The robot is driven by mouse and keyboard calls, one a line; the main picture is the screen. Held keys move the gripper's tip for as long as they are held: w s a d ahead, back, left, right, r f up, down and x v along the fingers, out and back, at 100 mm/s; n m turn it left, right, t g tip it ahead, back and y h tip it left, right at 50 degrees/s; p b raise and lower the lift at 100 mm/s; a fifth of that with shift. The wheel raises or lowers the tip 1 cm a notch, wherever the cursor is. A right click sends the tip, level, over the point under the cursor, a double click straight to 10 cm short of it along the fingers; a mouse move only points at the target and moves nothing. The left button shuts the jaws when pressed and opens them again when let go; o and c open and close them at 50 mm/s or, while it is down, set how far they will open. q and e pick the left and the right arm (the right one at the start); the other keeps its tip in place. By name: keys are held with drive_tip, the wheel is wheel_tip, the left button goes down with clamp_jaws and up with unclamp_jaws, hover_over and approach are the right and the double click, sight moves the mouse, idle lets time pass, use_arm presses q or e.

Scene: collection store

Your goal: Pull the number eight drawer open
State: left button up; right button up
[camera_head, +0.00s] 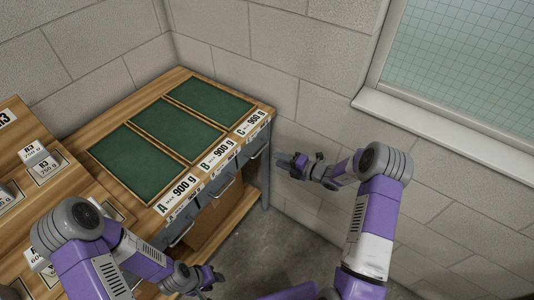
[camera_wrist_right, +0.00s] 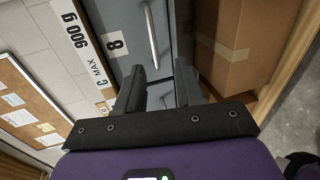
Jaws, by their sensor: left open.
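In the right wrist view, the number eight drawer (camera_wrist_right: 127,45) is a grey front with a white "8" label and a long metal bar handle (camera_wrist_right: 152,38). It sits under the C label, and I see no clear gap showing it pulled out. My right gripper (camera_wrist_right: 160,82) is open in front of it, its fingers apart with nothing held, short of the handle. In the head view, my right gripper (camera_head: 300,163) is beside the bench's right end, near the C drawer front (camera_head: 256,144). My left gripper (camera_head: 212,279) is open and low in front of the bench.
The wooden bench has green inset trays (camera_head: 179,132) and A, B and C labels. More drawers with handles (camera_head: 224,186) lie under A and B. A cardboard box (camera_wrist_right: 225,40) stands beneath. Labelled weights (camera_head: 45,165) stand at left. A wall and window (camera_head: 455,65) border the right.

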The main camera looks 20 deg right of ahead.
drive_tip(key=w+a+b, duration=0.2)
drive_tip(key=w+a, duration=0.1)
drive_tip(key=w, duration=0.3)
drive_tip(key=shift+w+a+f+m+t, duration=0.25)
drive_tip(key=shift+a+f+m+t, duration=0.05)
drive_tip(key=shift+a+f+m, duration=0.15)
clamp_jaws()
idle(1.1)
